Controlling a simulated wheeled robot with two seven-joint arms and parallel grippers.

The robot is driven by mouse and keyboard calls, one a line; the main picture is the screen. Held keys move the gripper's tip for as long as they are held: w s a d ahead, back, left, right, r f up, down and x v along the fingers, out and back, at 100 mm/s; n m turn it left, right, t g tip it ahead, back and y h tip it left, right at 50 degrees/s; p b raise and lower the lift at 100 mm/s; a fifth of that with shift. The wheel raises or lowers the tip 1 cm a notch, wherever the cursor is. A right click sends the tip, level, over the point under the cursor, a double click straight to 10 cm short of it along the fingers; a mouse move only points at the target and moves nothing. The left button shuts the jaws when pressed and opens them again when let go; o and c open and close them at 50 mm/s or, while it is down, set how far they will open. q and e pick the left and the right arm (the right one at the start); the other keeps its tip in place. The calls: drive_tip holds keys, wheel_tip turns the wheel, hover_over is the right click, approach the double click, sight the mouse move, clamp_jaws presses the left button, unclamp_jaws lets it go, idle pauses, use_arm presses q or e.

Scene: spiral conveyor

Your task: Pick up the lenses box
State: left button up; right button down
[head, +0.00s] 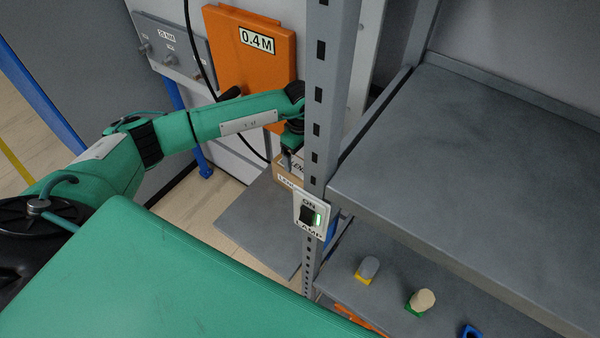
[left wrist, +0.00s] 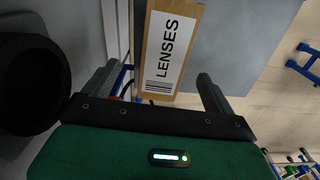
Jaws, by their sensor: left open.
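The lenses box (left wrist: 180,15) is brown cardboard with a white label reading "LENSES" and a barcode. In the left wrist view it lies ahead of my left gripper (left wrist: 160,88), between the lines of its two open fingers. In the head view the box (head: 288,181) shows beyond the grey rack post, which hides part of it. My left gripper (head: 290,158) is just above the box there, its tips partly hidden. I cannot tell whether the fingers touch the box. My right gripper is not in view.
The perforated rack post (head: 326,95) with a lamp switch (head: 311,215) stands right beside the arm. Grey shelves (head: 470,160) fill the right; the lower one holds small coloured parts (head: 421,300). An orange panel (head: 250,60) and a hanging black cable are behind the arm.

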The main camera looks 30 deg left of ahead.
sight(299, 167)
use_arm(q)
wheel_tip(299, 167, down, 3)
drive_tip(key=shift+r, duration=0.1)
drive_tip(key=f, duration=0.1)
drive_tip(key=f+p, duration=0.1)
drive_tip(key=p, duration=0.1)
drive_tip(key=shift+s+f, duration=0.25)
drive_tip(key=shift+f, duration=0.15)
wheel_tip(299, 167, down, 3)
drive_tip(key=shift+s+a+f+p, duration=0.1)
drive_tip(key=shift+a+p, duration=0.05)
drive_tip(key=shift+p, duration=0.5)
drive_tip(key=shift+f, duration=0.2)
drive_tip(key=shift+c, duration=0.9)
drive_tip(key=c, duration=1.1)
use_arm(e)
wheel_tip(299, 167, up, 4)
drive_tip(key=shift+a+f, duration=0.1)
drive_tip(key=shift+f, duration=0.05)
